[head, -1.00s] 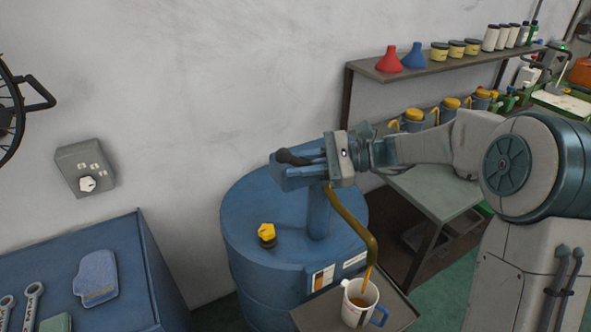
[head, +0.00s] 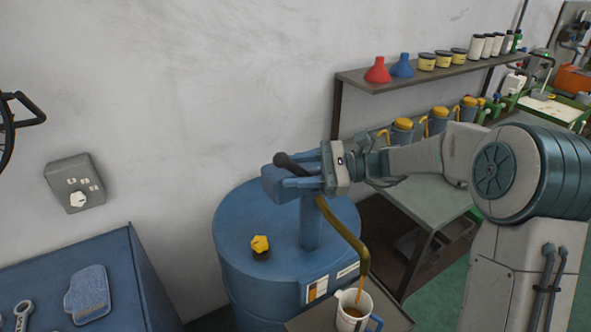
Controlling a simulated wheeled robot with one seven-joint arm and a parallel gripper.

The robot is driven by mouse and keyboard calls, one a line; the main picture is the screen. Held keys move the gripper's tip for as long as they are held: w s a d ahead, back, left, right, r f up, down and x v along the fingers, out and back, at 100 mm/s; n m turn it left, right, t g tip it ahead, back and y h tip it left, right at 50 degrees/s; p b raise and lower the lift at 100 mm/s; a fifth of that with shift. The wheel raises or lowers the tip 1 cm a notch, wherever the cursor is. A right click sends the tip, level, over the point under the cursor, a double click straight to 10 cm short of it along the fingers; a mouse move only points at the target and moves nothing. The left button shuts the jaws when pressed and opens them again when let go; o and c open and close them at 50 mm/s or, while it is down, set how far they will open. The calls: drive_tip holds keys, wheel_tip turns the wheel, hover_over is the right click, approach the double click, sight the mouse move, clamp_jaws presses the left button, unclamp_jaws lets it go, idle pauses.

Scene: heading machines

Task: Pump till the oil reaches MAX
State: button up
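A blue oil drum (head: 235,228) stands against the wall with a hand pump (head: 311,225) on its top. The pump's black-knobbed handle (head: 284,160) slants up to the left. My gripper (head: 308,174) is at this handle and looks shut on it; the fingers partly hide the contact. A brass spout (head: 349,238) curves down over a white mug (head: 345,322) with a blue handle. Orange-brown oil (head: 352,311) lies inside the mug, and a thin amber stream shows under the spout. No MAX mark is readable on the mug from here.
The mug stands on a grey tray (head: 394,314) beside the drum. A yellow cap (head: 260,243) sits on the drum top. A blue bench (head: 120,262) with tools is at the left. A wall shelf (head: 400,76) with funnels and jars is behind my arm.

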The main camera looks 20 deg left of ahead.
drive_tip(key=b+v, duration=0.3)
drive_tip(key=v, duration=1.1)
drive_tip(key=shift+a, duration=0.15)
idle(0.6)
